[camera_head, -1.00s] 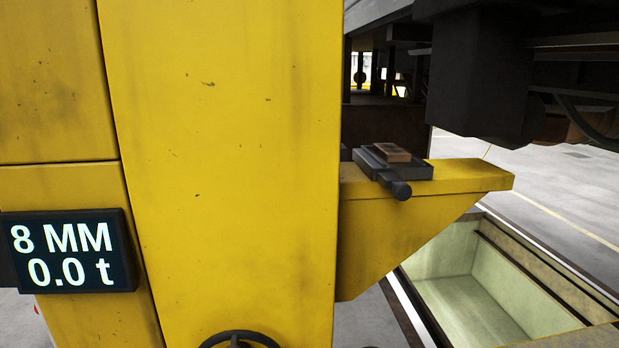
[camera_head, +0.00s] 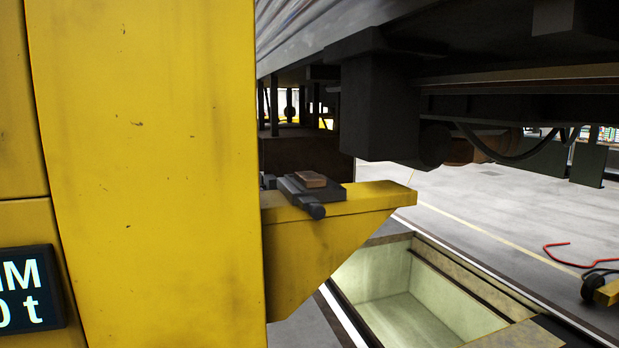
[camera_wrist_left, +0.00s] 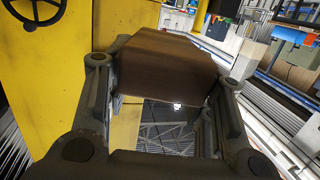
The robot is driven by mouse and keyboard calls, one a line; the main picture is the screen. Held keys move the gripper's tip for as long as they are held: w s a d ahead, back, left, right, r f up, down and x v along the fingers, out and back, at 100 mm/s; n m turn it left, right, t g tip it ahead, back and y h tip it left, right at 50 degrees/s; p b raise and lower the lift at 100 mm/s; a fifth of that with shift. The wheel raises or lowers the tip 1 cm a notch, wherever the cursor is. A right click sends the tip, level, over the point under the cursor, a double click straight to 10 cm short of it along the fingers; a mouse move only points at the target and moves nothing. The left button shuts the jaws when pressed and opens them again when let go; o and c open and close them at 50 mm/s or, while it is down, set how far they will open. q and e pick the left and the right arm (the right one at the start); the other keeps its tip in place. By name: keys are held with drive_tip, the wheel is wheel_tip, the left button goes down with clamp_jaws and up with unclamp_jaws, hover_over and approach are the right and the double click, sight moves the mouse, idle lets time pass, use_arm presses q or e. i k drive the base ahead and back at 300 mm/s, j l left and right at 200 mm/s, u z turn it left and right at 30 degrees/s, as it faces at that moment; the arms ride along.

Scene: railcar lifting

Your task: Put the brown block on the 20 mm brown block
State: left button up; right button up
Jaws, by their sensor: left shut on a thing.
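A flat brown block (camera_head: 311,180) lies on a dark metal plate (camera_head: 327,190) with a round dark handle, on top of the yellow bracket (camera_head: 385,195) in the head view. In the left wrist view my left gripper (camera_wrist_left: 168,100) is shut on another brown block (camera_wrist_left: 165,65), which sits between its two fingers. The held block is clear of the bracket as far as the wrist view shows. Neither gripper shows in the head view, and my right gripper is in no view.
A large yellow column (camera_head: 145,170) fills the left of the head view, with a display (camera_head: 30,288) at its edge. A dark railcar underside (camera_head: 460,75) hangs above and right of the bracket. An open pit (camera_head: 400,290) lies below.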

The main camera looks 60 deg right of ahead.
sight(310, 175)
drive_tip(key=i+j, duration=0.35)
drive_tip(key=j, duration=0.2)
drive_tip(key=z, duration=0.4)
drive_tip(key=j+z, duration=0.15)
drive_tip(key=z, duration=0.3)
drive_tip(key=j+z, duration=0.1)
drive_tip(key=z, duration=2.15)
drive_tip(key=j, duration=0.1)
